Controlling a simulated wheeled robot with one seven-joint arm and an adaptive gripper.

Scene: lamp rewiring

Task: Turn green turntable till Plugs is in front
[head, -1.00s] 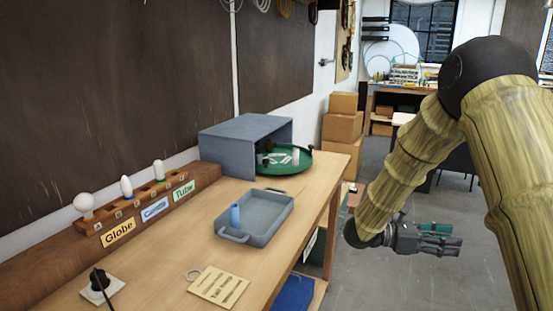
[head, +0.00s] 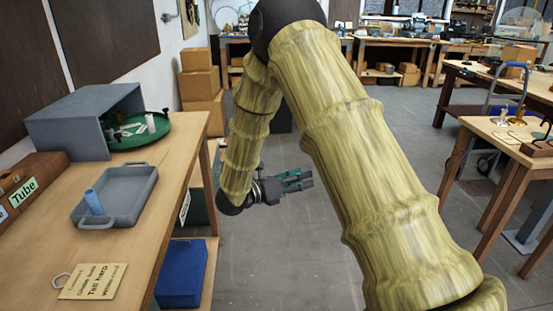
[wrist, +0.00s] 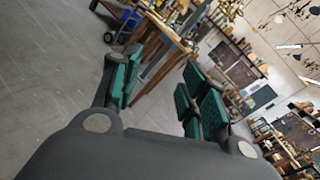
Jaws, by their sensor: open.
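The green turntable (head: 158,136) sits at the far end of the left workbench in the head view, partly inside a grey open-fronted box (head: 65,123). Small white pieces (head: 150,123) and dark knobs show on it. No Plugs label can be read on it from here. My gripper (head: 306,180) is off the bench's right side, over the floor, well apart from the turntable. It is open and empty. Its green-padded fingers also show in the wrist view (wrist: 158,95), with nothing between them.
A grey tray (head: 135,217) with a blue cylinder (head: 93,201) lies on the left bench (head: 150,258) before the turntable. A blue bin (head: 182,272) sits below. Another table (head: 513,150) stands right, with open floor between.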

